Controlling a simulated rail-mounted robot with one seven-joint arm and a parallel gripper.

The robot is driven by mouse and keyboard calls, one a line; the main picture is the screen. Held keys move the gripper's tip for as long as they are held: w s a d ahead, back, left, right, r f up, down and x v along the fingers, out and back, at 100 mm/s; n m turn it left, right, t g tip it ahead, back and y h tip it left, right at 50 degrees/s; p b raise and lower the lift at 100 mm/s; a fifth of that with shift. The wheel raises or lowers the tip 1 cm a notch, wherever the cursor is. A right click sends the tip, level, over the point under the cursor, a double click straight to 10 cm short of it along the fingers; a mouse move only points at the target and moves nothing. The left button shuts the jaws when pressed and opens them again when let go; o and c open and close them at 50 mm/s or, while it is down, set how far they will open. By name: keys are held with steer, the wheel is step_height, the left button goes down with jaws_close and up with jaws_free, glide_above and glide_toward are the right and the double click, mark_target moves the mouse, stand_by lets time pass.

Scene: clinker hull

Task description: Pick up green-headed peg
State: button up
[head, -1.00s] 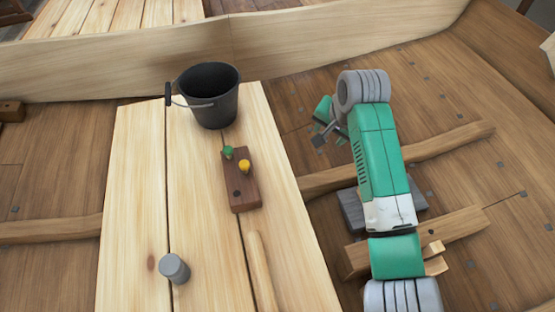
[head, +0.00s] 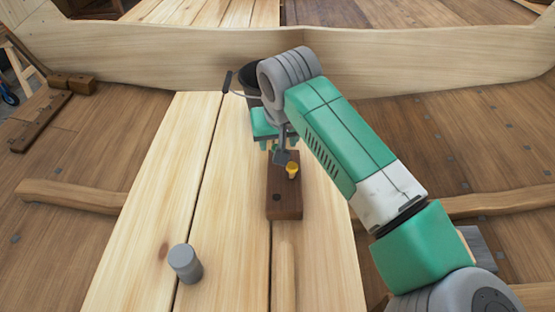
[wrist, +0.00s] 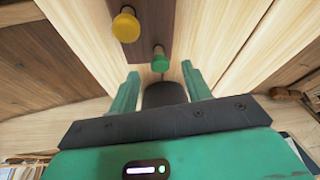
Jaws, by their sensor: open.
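The green-headed peg (wrist: 160,62) stands in a dark brown wooden block (wrist: 146,44), its round head toward me in the wrist view. The yellow-headed peg (wrist: 126,26) stands beside it in the same block. My gripper (wrist: 161,76) is open, with its two green fingers apart and nothing between them; the green head lies just beyond the gap between the fingertips. In the head view my gripper (head: 278,145) is over the far end of the block (head: 286,208), in front of the bucket. There the green peg is mostly hidden by my gripper; the yellow peg (head: 292,170) shows clearly.
A black bucket (head: 250,80) stands behind my gripper, partly hidden by my arm. A grey cylinder (head: 185,263) stands at the front left of the pale planks (head: 150,240). A wooden rod (head: 284,275) lies in front of the block.

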steer(key=shift+x, duration=1.2)
steer(key=c, duration=1.1)
steer(key=shift+o, duration=0.2)
